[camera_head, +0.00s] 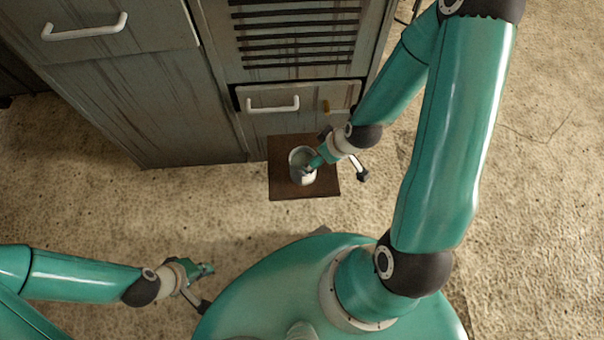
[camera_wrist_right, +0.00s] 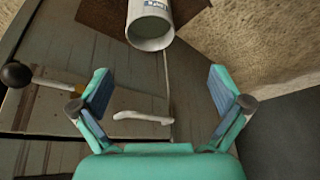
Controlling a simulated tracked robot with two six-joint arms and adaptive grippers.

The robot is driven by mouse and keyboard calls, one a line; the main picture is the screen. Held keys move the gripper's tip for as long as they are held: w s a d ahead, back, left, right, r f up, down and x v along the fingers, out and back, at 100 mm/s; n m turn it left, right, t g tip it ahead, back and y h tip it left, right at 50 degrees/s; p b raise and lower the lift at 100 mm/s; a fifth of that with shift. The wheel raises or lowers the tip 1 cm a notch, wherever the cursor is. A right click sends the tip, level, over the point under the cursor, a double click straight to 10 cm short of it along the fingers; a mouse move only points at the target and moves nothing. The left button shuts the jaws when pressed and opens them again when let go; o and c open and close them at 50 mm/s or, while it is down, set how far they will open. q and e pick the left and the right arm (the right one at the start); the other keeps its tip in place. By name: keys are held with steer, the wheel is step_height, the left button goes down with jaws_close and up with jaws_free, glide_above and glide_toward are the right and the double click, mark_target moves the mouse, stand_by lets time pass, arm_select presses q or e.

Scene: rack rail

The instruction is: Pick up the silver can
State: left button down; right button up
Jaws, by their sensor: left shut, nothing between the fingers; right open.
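The silver can (camera_head: 296,158) stands on a small brown wooden stand (camera_head: 305,192) in front of the cabinet. My right gripper (camera_head: 313,163) is at the can's right side in the head view and overlaps part of it. In the right wrist view the can (camera_wrist_right: 150,28) shows at the top, ahead of the fingertips and roughly in line with the gap. The right gripper (camera_wrist_right: 158,78) is open, with nothing between its fingers. My left gripper (camera_head: 206,269) is shut and empty, low over the floor at the lower left, well away from the can.
A grey, worn cabinet (camera_head: 125,110) with white handles stands behind the stand. Its drawer handle (camera_head: 272,104) is close behind the can. The sandy floor (camera_head: 110,205) is clear at the left.

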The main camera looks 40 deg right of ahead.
steer(key=b+x, duration=0.2)
steer(key=x, duration=0.4)
steer(key=d+b+x, duration=0.1)
steer(key=b+x, duration=0.1)
steer(key=x, duration=0.4)
steer(key=b+x, duration=0.2)
steer(key=x, duration=0.3)
steer(key=shift+w+d+f, duration=0.35)
steer(key=shift+w+f, duration=0.05)
steer(key=shift+r, duration=0.1)
steer(key=c, duration=1.6)
arm_select(q)
step_height(320, 180, down, 8)
steer(key=shift+r, duration=0.2)
